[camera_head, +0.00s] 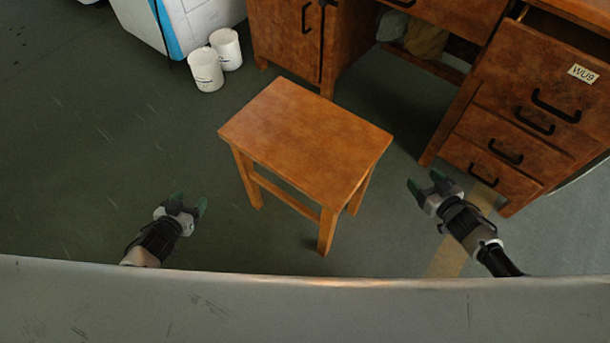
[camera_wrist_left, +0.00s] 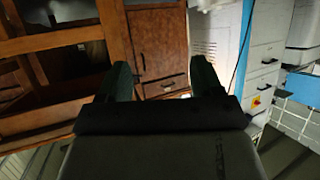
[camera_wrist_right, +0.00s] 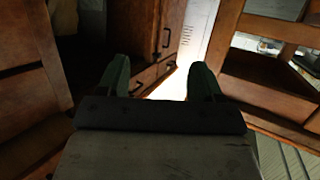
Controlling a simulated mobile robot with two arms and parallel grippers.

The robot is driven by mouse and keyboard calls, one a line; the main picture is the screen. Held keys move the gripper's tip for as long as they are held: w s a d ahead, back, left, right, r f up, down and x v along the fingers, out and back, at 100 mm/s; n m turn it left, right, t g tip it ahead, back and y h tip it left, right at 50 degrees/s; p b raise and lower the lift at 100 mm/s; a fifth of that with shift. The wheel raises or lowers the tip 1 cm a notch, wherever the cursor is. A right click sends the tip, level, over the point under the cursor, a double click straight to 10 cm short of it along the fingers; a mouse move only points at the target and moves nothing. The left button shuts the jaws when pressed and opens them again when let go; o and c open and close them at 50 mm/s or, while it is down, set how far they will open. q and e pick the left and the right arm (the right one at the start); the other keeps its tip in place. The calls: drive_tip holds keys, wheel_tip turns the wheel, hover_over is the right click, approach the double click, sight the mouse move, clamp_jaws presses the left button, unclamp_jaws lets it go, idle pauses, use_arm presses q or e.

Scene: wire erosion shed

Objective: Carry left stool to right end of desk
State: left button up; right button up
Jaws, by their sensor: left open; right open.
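A wooden stool (camera_head: 305,138) stands upright on the floor in the middle of the head view, with a flat brown seat. The wooden desk (camera_head: 283,42) is behind it, with a drawer block labelled WU9 on its right side. My left gripper (camera_head: 188,203) is open and empty, to the left of the stool and apart from it. My right gripper (camera_head: 426,186) is open and empty, to the right of the stool and apart from it. Both wrist views show spread green fingers with nothing between them. Only this one stool shows.
Two white buckets (camera_head: 206,70) stand on the floor left of the desk, beside a white and blue machine (camera_head: 185,22). A yellowish strip (camera_head: 452,243) lies on the floor at the right. The floor left of the stool is clear.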

use_arm(q)
drive_tip(key=w+d+f+m+t+h+b, duration=0.1)
drive_tip(key=w+d+f+t+h+b, duration=0.2)
drive_tip(key=b, duration=0.7)
drive_tip(key=m+g+h+b, duration=0.1)
drive_tip(key=m+h+b, duration=0.3)
drive_tip(key=b, duration=0.5)
approach(240, 165)
drive_tip(key=shift+w+a+f+n+h, duration=0.1)
drive_tip(key=shift+w+f+n+h, duration=0.1)
drive_tip(key=shift+n+h, duration=0.2)
use_arm(e)
drive_tip(key=a+f+n+g+y, duration=0.2)
drive_tip(key=a+n+y, duration=0.4)
drive_tip(key=y, duration=0.3)
drive_tip(key=shift+w+a+g, duration=0.2)
drive_tip(key=shift+w+g, duration=0.2)
drive_tip(key=shift+g, duration=0.4)
use_arm(q)
drive_tip(key=x, duration=1.1)
drive_tip(key=shift+a, duration=0.1)
use_arm(e)
drive_tip(key=x, duration=1)
drive_tip(key=shift+w+a, duration=0.3)
drive_tip(key=shift+w, duration=0.05)
use_arm(q)
clamp_jaws()
use_arm(e)
clamp_jaws()
